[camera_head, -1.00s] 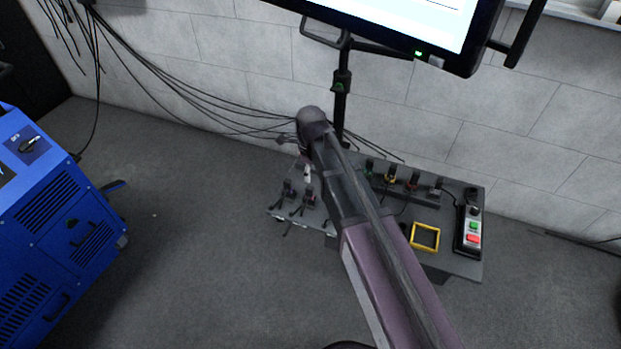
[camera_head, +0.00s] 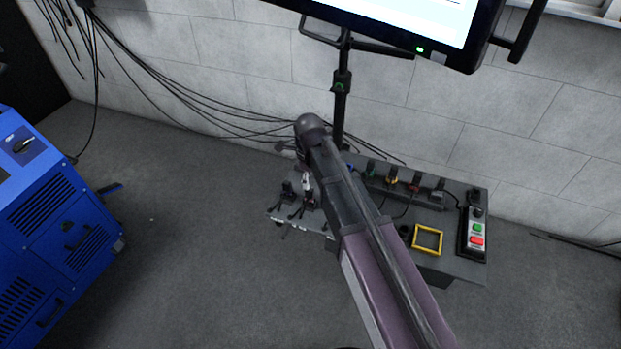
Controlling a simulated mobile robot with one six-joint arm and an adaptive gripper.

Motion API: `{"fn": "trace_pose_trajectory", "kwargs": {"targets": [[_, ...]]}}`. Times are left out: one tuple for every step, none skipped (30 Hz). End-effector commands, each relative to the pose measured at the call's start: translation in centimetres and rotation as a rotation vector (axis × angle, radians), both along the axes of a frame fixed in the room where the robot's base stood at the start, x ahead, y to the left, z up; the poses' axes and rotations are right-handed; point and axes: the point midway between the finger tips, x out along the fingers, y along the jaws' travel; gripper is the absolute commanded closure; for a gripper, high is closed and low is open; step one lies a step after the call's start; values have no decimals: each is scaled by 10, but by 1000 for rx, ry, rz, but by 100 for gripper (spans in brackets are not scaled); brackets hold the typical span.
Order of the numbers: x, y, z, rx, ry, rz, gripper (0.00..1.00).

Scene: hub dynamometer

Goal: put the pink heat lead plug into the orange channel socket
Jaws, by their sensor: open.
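My gripper (camera_head: 306,183) points down at the left part of the dark bench, small and partly hidden by my own arm. It is open, right above a dark plug with a pinkish mark (camera_head: 311,203), which looks like the pink heat lead plug. I cannot tell whether the fingers touch it. A second dark plug (camera_head: 287,190) stands just to its left. A row of sockets with coloured marks runs along the back of the bench, right of my arm. The yellow-orange one (camera_head: 392,179) looks like the orange channel socket; a dark connector seems to stand at it.
The bench (camera_head: 462,268) also carries a yellow square frame (camera_head: 427,240) and a button box (camera_head: 473,234) at the right. A monitor on a pole (camera_head: 341,100) stands behind. Loose black cables hang on the wall. A blue cabinet (camera_head: 60,230) stands left, with clear floor between.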

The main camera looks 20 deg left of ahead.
Motion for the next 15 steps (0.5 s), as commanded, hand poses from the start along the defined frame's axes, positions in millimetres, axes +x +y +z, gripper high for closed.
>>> {"fn": "trace_pose_trajectory", "kwargs": {"targets": [[0,0,-9,0,0,0,40],[0,0,-12,0,0,0,40],[0,0,-15,0,0,0,40],[0,0,-18,0,0,0,40],[0,0,-20,0,0,0,40],[0,0,-24,0,0,0,40],[0,0,-26,0,0,1,40],[0,0,-29,0,0,1,40],[0,0,-32,0,0,1,40],[0,0,-34,0,0,1,40],[0,0,-37,0,0,1,40],[0,0,-40,0,0,1,40],[0,0,-43,0,0,1,40],[0,0,-45,0,0,1,40],[0,0,-48,0,0,1,40]]}}
